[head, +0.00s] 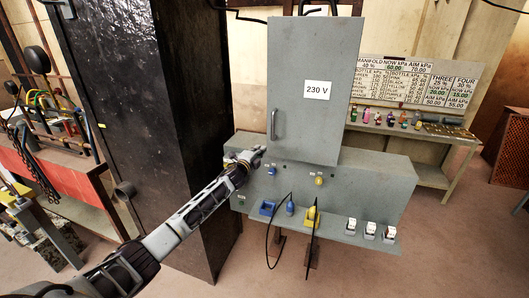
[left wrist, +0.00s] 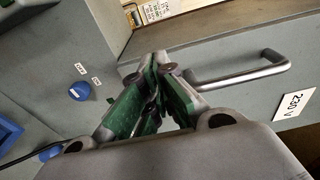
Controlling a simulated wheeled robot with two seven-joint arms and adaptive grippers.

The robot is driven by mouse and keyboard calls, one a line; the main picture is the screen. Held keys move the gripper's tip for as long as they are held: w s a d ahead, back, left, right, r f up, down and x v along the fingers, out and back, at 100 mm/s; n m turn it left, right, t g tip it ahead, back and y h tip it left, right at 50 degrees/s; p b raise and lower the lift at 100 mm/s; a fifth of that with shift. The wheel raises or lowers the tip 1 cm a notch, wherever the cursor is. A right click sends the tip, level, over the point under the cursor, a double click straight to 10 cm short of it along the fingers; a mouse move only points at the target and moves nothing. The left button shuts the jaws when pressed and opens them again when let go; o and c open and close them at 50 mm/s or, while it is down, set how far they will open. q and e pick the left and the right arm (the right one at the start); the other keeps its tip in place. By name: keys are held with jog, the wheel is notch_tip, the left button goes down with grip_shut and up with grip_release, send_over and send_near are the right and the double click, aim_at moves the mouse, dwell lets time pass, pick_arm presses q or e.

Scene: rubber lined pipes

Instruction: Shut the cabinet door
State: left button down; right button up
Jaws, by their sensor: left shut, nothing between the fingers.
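The grey cabinet door (head: 315,75) bears a white 230 V label and a bar handle (head: 274,125) near its lower left edge. The door stands in front of the cabinet body and looks ajar. In the left wrist view, a gap with a pale inside and a printed label (left wrist: 155,10) shows beyond the door's edge. The handle (left wrist: 240,73) and the door's face show there too. My left gripper (head: 258,152) is at the door's lower left corner, just below the handle. Its green-padded fingers (left wrist: 155,85) are shut and empty; contact with the door is unclear. My right gripper is out of view.
Below the door, a grey socket box (head: 385,180) carries blue and yellow plugs with hanging cables and several white switches. A shelf with small coloured items (head: 390,118) is behind right.

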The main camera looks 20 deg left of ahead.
pick_arm(q)
jog(key=shift+s+a+b, duration=0.1)
jog(key=shift+s+a, duration=0.15)
jog(key=shift+a, duration=0.65)
jog(key=shift+s+a+b, duration=0.15)
jog(key=shift+s+a, duration=0.1)
jog(key=shift+a, duration=0.6)
jog(key=shift+s+a+b, duration=0.1)
jog(key=shift+s+a, duration=0.15)
jog(key=shift+a, duration=0.65)
jog(key=shift+n, duration=0.3)
